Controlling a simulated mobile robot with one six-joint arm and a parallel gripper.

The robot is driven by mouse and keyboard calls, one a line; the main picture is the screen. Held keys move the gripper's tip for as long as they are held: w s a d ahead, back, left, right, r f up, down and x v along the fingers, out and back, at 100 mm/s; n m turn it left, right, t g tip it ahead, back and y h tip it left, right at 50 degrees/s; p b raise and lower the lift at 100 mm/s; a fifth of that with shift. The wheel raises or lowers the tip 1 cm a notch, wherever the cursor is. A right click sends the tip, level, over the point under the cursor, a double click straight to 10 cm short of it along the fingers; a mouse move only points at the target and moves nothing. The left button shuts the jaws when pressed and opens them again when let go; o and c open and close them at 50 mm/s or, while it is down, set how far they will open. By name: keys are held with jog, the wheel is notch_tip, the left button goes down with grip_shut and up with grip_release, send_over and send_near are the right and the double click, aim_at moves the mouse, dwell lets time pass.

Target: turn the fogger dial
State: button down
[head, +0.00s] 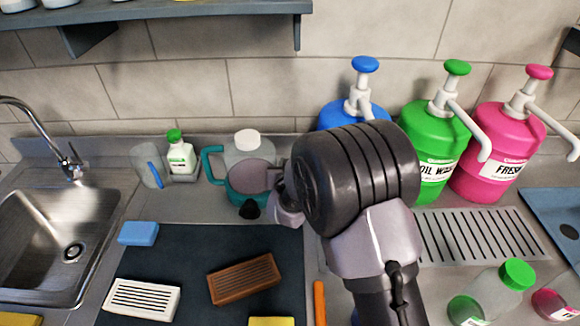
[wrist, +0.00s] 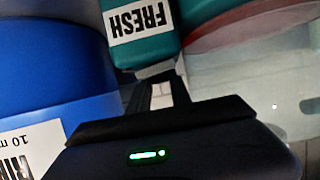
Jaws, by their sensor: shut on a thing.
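The fogger has a teal body and handle (head: 212,163), a clear tank with pinkish liquid (head: 250,175), a white cap and a black nozzle (head: 250,209). It stands against the back of the counter. My gripper (head: 283,200) is at its right side, and its body hides part of that side. In the wrist view, the fogger's teal body (wrist: 150,50) with an upside-down FRESH label is just beyond my fingertips (wrist: 160,88). My gripper is shut on a small pale part there, apparently the dial; its setting cannot be read.
A blue pump jug (head: 340,115) stands close behind my gripper; green (head: 425,130) and pink (head: 490,150) jugs stand farther right. A clear cup (head: 147,173) and small bottle (head: 181,155) stand left.

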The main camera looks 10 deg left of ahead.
jog(key=c, duration=1.2)
grip_release()
jog(key=shift+o, duration=0.2)
jog(key=shift+r, duration=0.1)
